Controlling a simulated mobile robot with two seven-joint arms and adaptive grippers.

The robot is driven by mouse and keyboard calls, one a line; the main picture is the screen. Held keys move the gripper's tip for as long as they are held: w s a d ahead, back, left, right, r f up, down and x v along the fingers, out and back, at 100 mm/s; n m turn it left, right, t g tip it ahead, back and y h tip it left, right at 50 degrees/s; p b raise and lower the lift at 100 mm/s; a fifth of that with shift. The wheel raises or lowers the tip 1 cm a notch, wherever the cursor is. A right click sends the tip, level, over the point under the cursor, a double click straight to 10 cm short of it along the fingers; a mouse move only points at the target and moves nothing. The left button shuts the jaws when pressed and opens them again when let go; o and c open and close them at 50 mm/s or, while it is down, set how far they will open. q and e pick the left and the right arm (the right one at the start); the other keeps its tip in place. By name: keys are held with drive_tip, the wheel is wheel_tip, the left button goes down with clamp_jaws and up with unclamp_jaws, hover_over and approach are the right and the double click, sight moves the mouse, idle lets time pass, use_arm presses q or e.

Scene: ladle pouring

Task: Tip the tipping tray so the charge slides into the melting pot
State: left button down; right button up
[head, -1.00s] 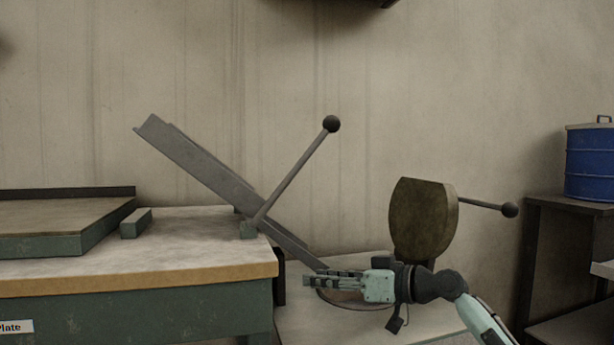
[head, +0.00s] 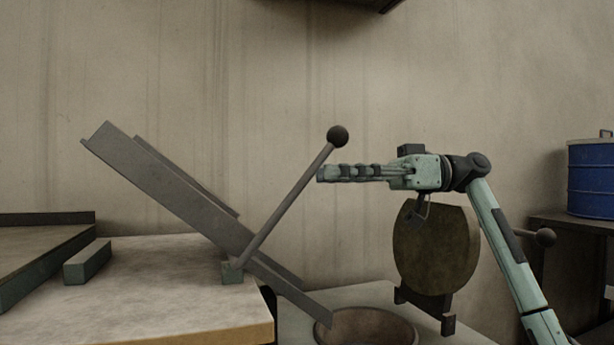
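The grey tipping tray (head: 165,190) is tilted steeply, its high end at the upper left and its low end at the rim of the melting pot (head: 372,322). A lever with a dark ball knob (head: 338,136) rises from the tray's pivot, leaning right. No charge shows on the tray; the pot's interior is only partly in view. My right gripper (head: 320,173) points left, its fingertips close to the lever's rod below the knob; I cannot tell whether they touch. The fingers are seen edge-on, so their opening is unclear. My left gripper is not in view.
A round brown lid (head: 436,250) stands upright behind the pot, with a ball-ended handle (head: 545,237) at its right. A small green block (head: 88,262) lies on the bench (head: 150,315). A blue drum (head: 590,178) stands at the far right. The wall behind is bare.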

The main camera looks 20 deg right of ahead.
sight(309, 175)
drive_tip(key=shift+w+a, duration=0.15)
drive_tip(key=shift+a, duration=1)
drive_tip(key=shift+w+a, duration=0.15)
drive_tip(key=shift+a, duration=1)
drive_tip(key=shift+c, duration=0.3)
clamp_jaws()
